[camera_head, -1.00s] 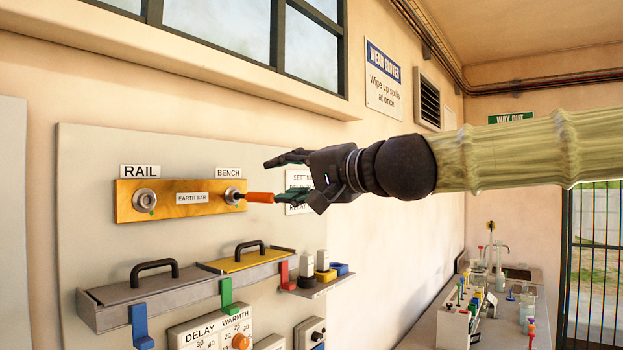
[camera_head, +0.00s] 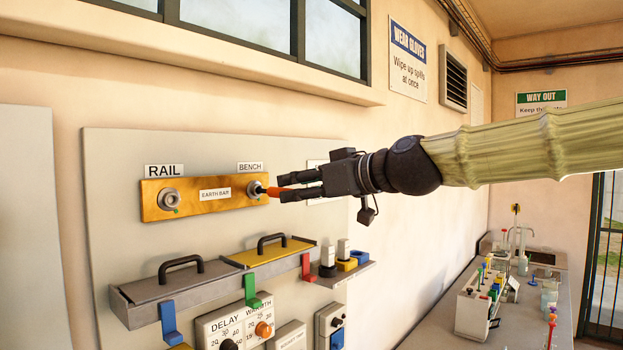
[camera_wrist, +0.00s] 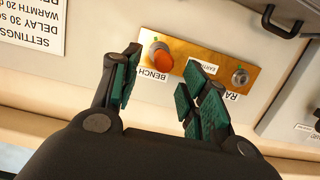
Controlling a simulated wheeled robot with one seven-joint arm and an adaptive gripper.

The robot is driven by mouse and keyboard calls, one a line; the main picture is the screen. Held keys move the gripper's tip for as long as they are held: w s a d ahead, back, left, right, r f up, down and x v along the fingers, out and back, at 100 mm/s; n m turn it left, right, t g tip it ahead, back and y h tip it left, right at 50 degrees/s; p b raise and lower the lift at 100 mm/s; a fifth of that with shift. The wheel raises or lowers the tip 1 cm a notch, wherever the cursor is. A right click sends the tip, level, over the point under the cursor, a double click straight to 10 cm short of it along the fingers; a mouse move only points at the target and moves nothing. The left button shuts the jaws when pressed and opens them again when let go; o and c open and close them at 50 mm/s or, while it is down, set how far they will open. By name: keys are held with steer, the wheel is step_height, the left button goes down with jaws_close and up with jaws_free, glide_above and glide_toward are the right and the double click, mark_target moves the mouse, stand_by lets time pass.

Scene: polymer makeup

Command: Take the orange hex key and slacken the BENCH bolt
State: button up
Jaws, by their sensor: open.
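The orange hex key (camera_head: 273,191) is seated at the BENCH bolt (camera_head: 256,189), at the right end of the brass earth bar (camera_head: 229,204). Its orange handle sticks out from the wall towards my gripper (camera_head: 283,188). In the wrist view the handle's round end (camera_wrist: 162,60) shows between the tips of my open gripper (camera_wrist: 160,82), nearer the left finger, with a gap to the right one. In the head view the fingers partly hide the handle. I cannot tell whether a finger touches it. The RAIL bolt (camera_head: 168,199) is at the bar's left end.
Below the bar, a shelf (camera_head: 194,292) carries two black-handled lids and coloured clips. A small ledge (camera_head: 336,278) with coloured blocks is to its right. DELAY and WARMTH dials (camera_head: 235,328) are lower down. A side bench (camera_head: 420,335) with bottles stands at right.

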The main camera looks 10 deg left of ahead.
mark_target(274, 191)
steer(key=shift+p+x, duration=1.55)
steer(key=shift+x, duration=2.25)
steer(key=shift+w+r, duration=0.1)
jaws_close()
